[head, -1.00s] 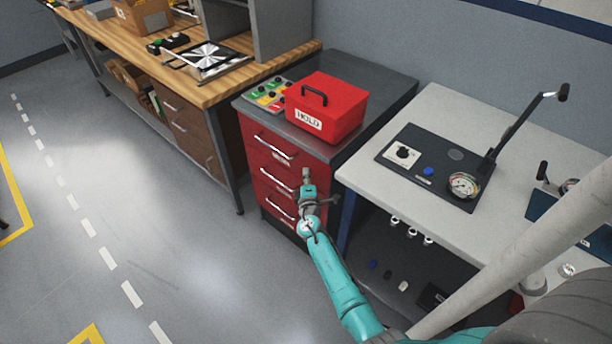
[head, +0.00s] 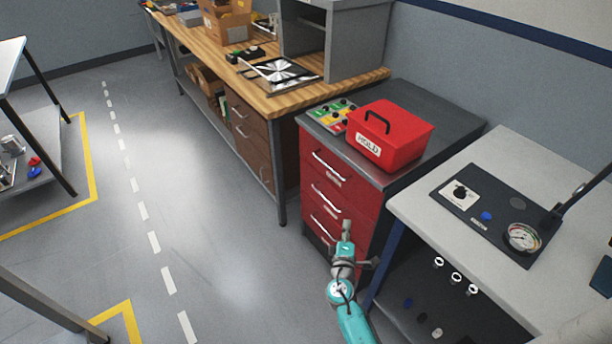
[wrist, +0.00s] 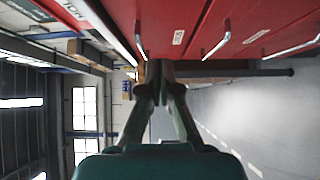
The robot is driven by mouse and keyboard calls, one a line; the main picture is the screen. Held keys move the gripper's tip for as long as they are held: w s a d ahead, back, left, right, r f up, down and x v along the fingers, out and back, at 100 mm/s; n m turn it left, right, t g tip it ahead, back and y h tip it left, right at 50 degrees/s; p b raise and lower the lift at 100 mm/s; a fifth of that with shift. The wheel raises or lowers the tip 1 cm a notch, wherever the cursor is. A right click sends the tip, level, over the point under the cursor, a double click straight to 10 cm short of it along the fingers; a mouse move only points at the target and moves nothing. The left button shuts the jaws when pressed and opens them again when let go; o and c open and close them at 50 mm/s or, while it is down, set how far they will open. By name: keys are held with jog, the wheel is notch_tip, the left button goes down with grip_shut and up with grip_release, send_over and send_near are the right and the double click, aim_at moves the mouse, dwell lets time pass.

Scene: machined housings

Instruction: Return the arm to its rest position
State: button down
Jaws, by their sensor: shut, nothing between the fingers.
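My teal arm reaches up from the bottom of the head view. My gripper (head: 347,228) is in front of the red drawer cabinet (head: 318,170), at about the height of its lower drawers. In the wrist view my gripper (wrist: 158,68) has its fingers together with nothing between them. The red drawer fronts (wrist: 170,25) with their metal handles fill the top of that view. The drawers look shut. I cannot tell the exact gap between the fingertips and the cabinet.
A red box marked HOLD (head: 392,138) sits on the cabinet. A white table (head: 435,205) with a gauge panel (head: 488,215) stands at the right. A wooden workbench (head: 345,82) runs along the back left. The grey floor (head: 225,240) at the left is open.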

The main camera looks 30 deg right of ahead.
jog(key=s+a+f+m+y, duration=0.2)
jog(key=s+a+y, duration=0.2)
jog(key=s+a, duration=0.6)
jog(key=s+a+f+m+y, duration=0.15)
jog(key=s+a+y, duration=0.25)
jog(key=s+a, duration=0.65)
jog(key=s+a+r+m+y, duration=0.2)
jog(key=s+r+m, duration=0.1)
jog(key=s+r, duration=0.6)
jog(key=s+a+r+m+t+y, duration=0.1)
jog(key=s+a+r+m+y, duration=0.1)
jog(key=s+r, duration=0.7)
jog(key=shift+s+a+r+m+t, duration=0.3)
jog(key=shift+a+r+m, duration=0.2)
jog(key=shift+r, duration=0.25)
